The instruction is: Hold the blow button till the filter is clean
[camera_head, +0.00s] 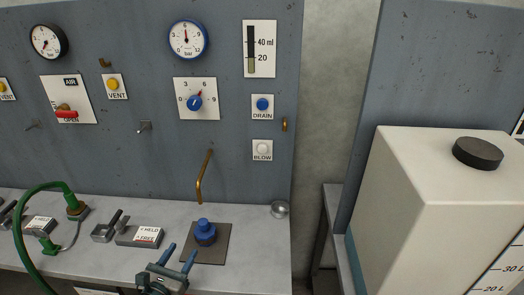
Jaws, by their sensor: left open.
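The blow button (263,148) is a round white button on a plate marked BLOW, on the grey wall panel. It stands out free, with nothing touching it. A blue knobbed part (205,233) sits on a dark square plate on the bench; I cannot tell whether it is the filter or how clean it is. My left gripper (181,253) is at the bottom of the view, its two blue fingers apart and empty. It is in front of the blue part, below and left of the blow button. My right gripper is out of view.
A blue drain button (262,104) is just above the blow button, under a level gauge (259,49). A small metal cup (279,209) stands at the bench's right edge. A white tank (398,205) fills the right.

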